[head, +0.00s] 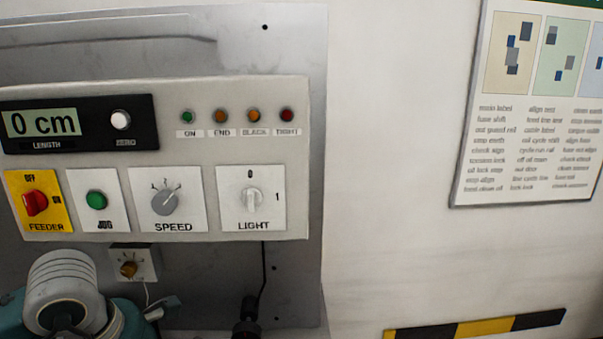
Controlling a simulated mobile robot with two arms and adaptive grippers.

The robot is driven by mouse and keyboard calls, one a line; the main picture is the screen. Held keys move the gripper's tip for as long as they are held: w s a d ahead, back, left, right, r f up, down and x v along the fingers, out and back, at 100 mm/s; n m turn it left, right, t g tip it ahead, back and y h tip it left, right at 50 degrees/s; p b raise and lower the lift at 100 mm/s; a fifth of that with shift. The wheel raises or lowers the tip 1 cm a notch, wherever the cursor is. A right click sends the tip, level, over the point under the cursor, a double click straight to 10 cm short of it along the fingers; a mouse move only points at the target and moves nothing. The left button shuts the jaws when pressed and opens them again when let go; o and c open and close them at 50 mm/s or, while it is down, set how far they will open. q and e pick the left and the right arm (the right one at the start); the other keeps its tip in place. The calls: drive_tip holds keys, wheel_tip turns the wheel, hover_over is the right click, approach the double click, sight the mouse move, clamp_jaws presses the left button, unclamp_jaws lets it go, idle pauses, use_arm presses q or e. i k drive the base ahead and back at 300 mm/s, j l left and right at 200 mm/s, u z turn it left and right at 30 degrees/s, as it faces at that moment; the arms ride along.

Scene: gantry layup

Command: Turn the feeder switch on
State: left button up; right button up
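The feeder switch (36,203) is a red rotary knob on a yellow plate (60,218) at the left of the control panel in the head view. OFF is printed above the knob and ON to its right. I cannot clearly tell which mark the knob points to. The ON lamp (187,117) is a green dome at the upper middle of the panel and looks dull. The length display (42,123) reads 0 cm. Neither of my grippers shows in the head view, and nothing touches the switch.
Right of the switch are the green JOG button (96,199), SPEED dial (164,201) and LIGHT switch (251,198). Below are a small knob box (130,266) and a hanging black cable (263,270). A ringed grey cylinder (62,285) fills the lower left. A poster (530,150) hangs right.

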sight(35, 202)
drive_tip(key=k, duration=1.1)
